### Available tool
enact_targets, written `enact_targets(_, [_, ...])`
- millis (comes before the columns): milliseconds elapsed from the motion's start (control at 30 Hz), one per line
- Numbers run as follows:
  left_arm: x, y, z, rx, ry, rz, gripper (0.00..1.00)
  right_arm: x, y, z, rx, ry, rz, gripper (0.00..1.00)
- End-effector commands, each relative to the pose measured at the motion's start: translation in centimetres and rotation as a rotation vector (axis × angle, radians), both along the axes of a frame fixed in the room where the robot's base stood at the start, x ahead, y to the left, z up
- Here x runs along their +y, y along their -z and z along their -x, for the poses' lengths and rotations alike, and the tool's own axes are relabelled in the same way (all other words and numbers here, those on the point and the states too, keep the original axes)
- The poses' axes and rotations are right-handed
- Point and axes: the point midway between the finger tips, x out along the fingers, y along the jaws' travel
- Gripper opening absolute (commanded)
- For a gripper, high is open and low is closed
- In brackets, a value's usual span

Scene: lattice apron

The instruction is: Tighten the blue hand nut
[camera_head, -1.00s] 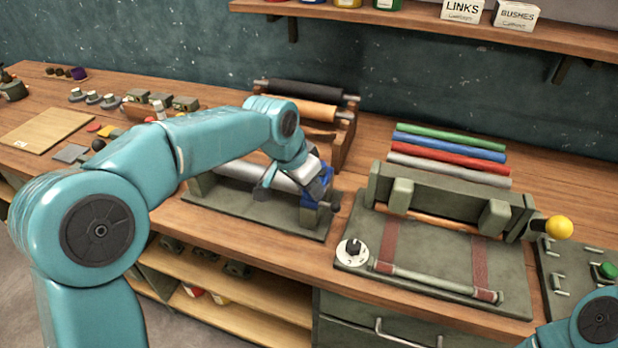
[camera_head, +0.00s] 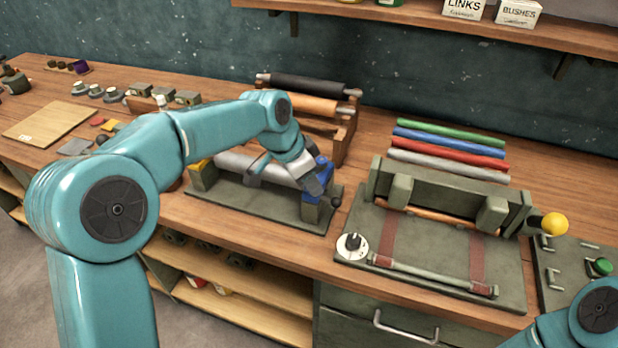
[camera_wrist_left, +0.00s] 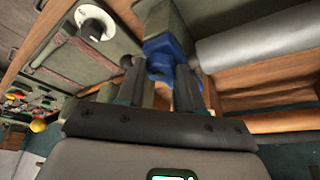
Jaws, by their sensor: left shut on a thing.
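The blue hand nut (camera_head: 322,167) sits at the right-hand end of a green stand (camera_head: 265,208) that carries a grey roller (camera_head: 240,168). My left gripper (camera_head: 315,186) reaches it from the left and partly hides it. In the left wrist view the blue nut (camera_wrist_left: 160,48) shows between the two dark fingers of my left gripper (camera_wrist_left: 160,78), which are shut on it. A small dark ball knob (camera_head: 335,201) stands out beside the nut. My right gripper is out of view; only part of my right arm shows at the lower right.
A green fixture with a white dial (camera_head: 352,246) and yellow knob (camera_head: 555,224) stands close to the right. Behind are a rack with black (camera_head: 305,85) and orange rollers, and coloured rolls (camera_head: 450,142). A shelf (camera_head: 420,20) hangs above.

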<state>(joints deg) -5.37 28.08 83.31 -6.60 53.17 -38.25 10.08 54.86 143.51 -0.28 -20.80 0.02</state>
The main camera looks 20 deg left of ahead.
Motion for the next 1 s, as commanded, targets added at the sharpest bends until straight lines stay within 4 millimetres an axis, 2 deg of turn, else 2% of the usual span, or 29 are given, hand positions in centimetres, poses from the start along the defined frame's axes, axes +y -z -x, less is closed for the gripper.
enact_targets(67, [0.1, -0.1, 0.0, -0.001, -0.001, -0.002, 0.06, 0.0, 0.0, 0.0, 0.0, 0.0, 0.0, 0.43])
enact_targets(100, [0.1, -0.1, 0.0, -0.001, -0.001, -0.002, 0.49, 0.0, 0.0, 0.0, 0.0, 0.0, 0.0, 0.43])
enact_targets(133, [0.1, -0.1, 0.0, -0.001, -0.001, -0.002, 0.59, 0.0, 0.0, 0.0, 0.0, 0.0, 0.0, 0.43])
enact_targets(167, [0.1, -0.1, 0.0, -0.001, -0.001, -0.002, 0.62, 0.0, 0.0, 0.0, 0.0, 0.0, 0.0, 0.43])
enact_targets(433, [0.1, -0.1, 0.0, 0.0, -0.001, -0.001, 0.62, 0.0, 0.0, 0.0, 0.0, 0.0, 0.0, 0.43])
enact_targets(567, [0.3, -1.0, 0.2, -0.002, -0.002, -0.001, 0.62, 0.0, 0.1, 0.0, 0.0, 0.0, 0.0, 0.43])
enact_targets(667, [0.8, -2.8, 0.8, -0.005, -0.002, 0.0, 0.62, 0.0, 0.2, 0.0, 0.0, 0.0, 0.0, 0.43])
enact_targets(1000, [3.2, -11.1, 3.3, -0.004, -0.002, 0.0, 0.62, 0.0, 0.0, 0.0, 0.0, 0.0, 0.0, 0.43])
